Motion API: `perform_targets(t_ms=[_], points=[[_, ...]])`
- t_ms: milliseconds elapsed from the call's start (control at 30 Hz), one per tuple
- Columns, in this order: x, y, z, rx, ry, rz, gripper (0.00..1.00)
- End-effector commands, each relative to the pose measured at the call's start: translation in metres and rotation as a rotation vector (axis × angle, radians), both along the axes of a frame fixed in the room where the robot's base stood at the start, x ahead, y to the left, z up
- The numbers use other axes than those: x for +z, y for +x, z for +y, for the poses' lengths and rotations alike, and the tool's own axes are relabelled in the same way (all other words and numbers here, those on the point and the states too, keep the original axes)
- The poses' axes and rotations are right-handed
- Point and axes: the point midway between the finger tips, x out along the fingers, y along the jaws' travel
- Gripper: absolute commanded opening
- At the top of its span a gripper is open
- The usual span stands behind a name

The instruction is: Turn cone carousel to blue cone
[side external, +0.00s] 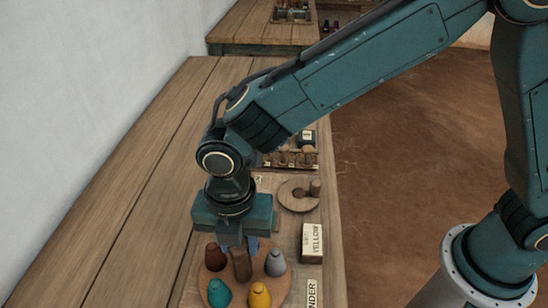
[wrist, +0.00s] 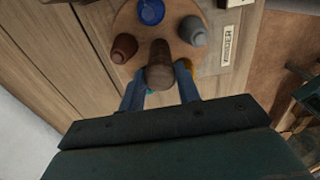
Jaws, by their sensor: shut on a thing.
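The cone carousel (side external: 237,290) is a round wooden disc on the bench, also in the wrist view (wrist: 134,22). A brown upright handle (side external: 241,264) stands at its middle, and it shows between my fingers in the wrist view (wrist: 160,68). My gripper (side external: 240,248) points down and is shut on this handle. The blue cone (wrist: 151,11) sits at the disc's top edge in the wrist view, between the dark red-brown cone (wrist: 125,47) and the grey cone (wrist: 192,30). The teal cone (side external: 219,293) and yellow cone (side external: 259,295) are at the front in the side view.
A box labelled YELLOW (side external: 312,243) stands right of the carousel, near a label partly reading INDER (side external: 311,294). Behind are a round wooden piece with a peg (side external: 291,203) and a small rack (side external: 305,166). The bench (side external: 150,185) is clear on the left, beside a white wall.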

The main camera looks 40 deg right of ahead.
Motion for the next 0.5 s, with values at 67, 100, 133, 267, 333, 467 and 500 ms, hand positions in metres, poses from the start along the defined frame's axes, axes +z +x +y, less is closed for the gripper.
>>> perform_targets(t_ms=[67, 100, 133, 267, 333, 467, 500], points=[[0.0007, -0.0001, 0.0008, 0.002, 0.002, -0.001, 0.39], [0.0007, -0.0001, 0.0008, 0.001, 0.002, -0.001, 0.46], [0.0007, -0.0001, 0.0008, 0.001, 0.002, -0.001, 0.52], [0.0005, -0.0001, 0.0006, 0.0, 0.001, 0.0, 0.55], [0.0003, -0.0001, 0.0004, 0.0, 0.001, 0.0, 0.55], [0.0007, 0.0, 0.0003, -0.001, 0.001, -0.001, 0.55], [0.0013, 0.0, 0.0003, -0.001, 0.001, -0.001, 0.55]])
